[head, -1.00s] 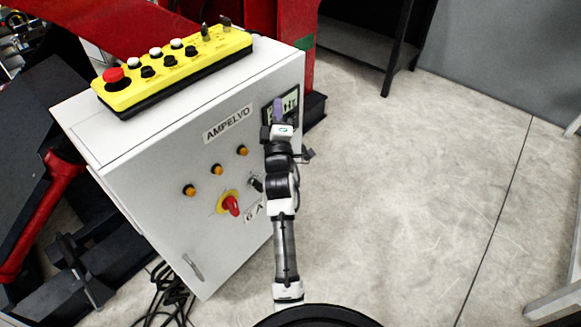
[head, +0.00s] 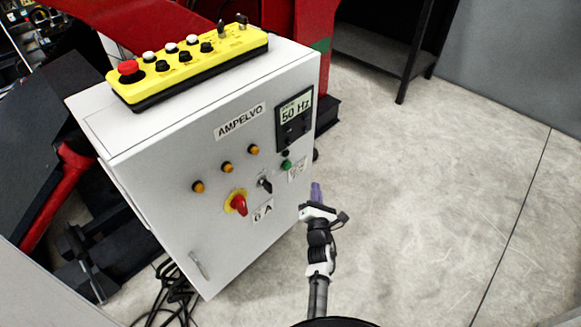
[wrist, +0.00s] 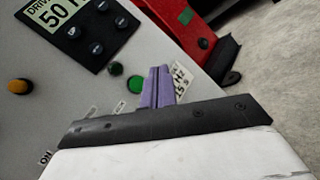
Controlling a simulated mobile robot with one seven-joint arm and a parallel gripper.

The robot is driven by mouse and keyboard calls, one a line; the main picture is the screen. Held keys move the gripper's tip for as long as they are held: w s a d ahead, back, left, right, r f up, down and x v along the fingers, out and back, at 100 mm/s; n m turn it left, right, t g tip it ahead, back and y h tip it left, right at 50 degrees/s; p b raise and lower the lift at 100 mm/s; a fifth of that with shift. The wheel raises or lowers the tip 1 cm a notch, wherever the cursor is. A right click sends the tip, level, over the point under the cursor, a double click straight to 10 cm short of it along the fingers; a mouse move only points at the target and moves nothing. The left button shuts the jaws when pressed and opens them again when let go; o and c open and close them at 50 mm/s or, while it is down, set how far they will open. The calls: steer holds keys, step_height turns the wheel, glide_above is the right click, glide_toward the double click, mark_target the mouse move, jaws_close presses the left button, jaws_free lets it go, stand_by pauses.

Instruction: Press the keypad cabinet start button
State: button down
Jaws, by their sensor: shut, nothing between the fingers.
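The white cabinet (head: 165,190) carries a drive keypad (head: 294,118) with a display reading 50 Hz. The green button (head: 287,165) is below the keypad, with a small black button (head: 285,153) just above it. In the wrist view the green button (wrist: 134,83) lies just left of the purple fingertips, and the black button (wrist: 115,68) is up and left of it. My gripper (head: 316,190) is shut and empty, below and right of the green button in the head view.
A yellow control box (head: 190,65) with a red mushroom button sits on the cabinet top. A red and yellow rotary switch (head: 238,204), orange lamps and a black selector (head: 265,185) are on the front. Open floor (head: 420,200) lies to the right.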

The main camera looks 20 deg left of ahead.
mark_target(288, 166)
steer(key=w+a+b, duration=0.3)
steer(key=a+b, duration=0.5)
steer(key=shift+a+b, duration=0.15)
steer(key=shift+b, duration=0.15)
steer(key=shift+w+a+b, duration=0.15)
steer(key=shift+a+b, duration=0.15)
steer(key=shift+b, duration=0.25)
stand_by(1.8)
steer(key=shift+w+a+b, duration=0.2)
steer(key=shift+a+b, duration=0.35)
stand_by(0.8)
steer(key=shift+s+d+p, duration=0.35)
steer(key=shift+d+p, duration=0.45)
steer(key=shift+p, duration=0.15)
